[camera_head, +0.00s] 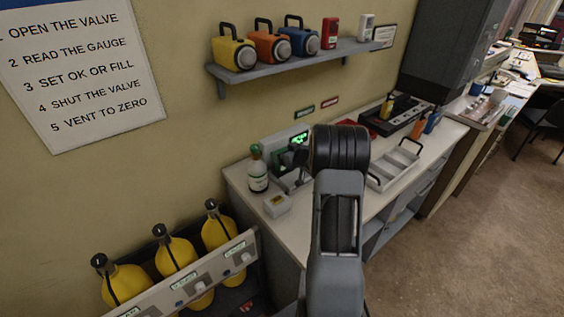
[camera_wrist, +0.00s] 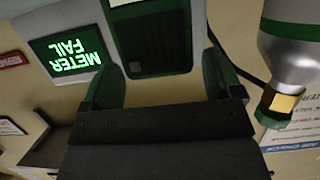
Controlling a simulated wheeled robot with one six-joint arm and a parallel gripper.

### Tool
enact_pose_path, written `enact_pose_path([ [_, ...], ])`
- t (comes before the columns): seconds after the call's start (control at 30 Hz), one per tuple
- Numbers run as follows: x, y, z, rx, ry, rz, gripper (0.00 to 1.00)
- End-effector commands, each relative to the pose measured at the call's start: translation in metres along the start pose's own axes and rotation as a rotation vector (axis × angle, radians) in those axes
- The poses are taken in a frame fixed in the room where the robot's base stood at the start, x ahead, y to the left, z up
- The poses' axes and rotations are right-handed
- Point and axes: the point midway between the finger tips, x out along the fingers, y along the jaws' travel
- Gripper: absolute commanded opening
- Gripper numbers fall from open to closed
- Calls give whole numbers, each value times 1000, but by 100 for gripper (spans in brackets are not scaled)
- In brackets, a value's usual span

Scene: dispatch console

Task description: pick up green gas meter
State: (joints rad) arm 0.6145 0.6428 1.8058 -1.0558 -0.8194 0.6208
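A dark green block-shaped device (camera_wrist: 150,42), which looks like the green gas meter, sits against a pale grey test station in the wrist view. The station's screen (camera_wrist: 66,52) reads METER FAIL, upside down. My gripper (camera_wrist: 160,80) is open, with its two fingers apart and pale surface showing between them. The device lies just beyond the fingertips; I cannot tell whether they touch it. In the head view, the station's lit screen (camera_head: 300,139) shows on the counter, while my arm and gripper (camera_head: 293,160) hide most of the device.
A bottle with a green top (camera_head: 257,170) stands close left of the station; it is at the right in the wrist view (camera_wrist: 292,52). A small white box (camera_head: 277,205) lies in front. A grey tray (camera_head: 393,168) is to the right. A wall shelf (camera_head: 290,66) holds lamp-like boxes and small meters.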

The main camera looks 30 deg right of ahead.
Motion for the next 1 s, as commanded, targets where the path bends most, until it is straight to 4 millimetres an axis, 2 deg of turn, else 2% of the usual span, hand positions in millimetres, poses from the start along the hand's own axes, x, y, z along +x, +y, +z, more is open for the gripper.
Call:
enact_pose_path([
  [0.07,0,0,0,0,0,0,78],
  [0.7,0,0,-1,0,1,0,16],
  [1.0,-1,0,-4,-1,2,0,14],
])
